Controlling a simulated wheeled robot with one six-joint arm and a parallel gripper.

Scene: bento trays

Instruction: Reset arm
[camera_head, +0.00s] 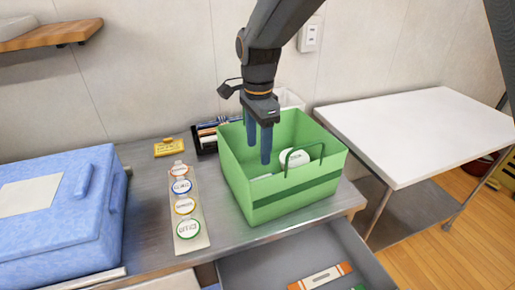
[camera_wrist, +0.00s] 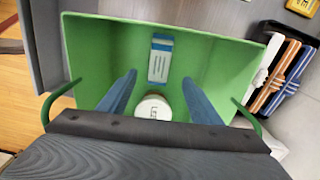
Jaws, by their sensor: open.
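My gripper (camera_head: 259,142) points down over the green basket (camera_head: 290,203), with its blue fingertips inside the basket's upper part. The gripper also shows in the wrist view (camera_wrist: 160,95), its two blue fingers spread apart with nothing held between them. Inside the basket lie a white round labelled piece (camera_wrist: 153,108) and a blue-and-white labelled piece (camera_wrist: 161,58). The white round piece also shows in the head view (camera_head: 294,158). Part of the basket's inside is hidden by its front wall in the head view.
A blue box (camera_head: 62,210) stands at the left. A strip with several round labels (camera_head: 190,222) lies left of the basket. A black holder (camera_head: 207,140) stands behind. An open drawer (camera_head: 262,272) is below in front. A white table (camera_head: 420,130) at the right is bare.

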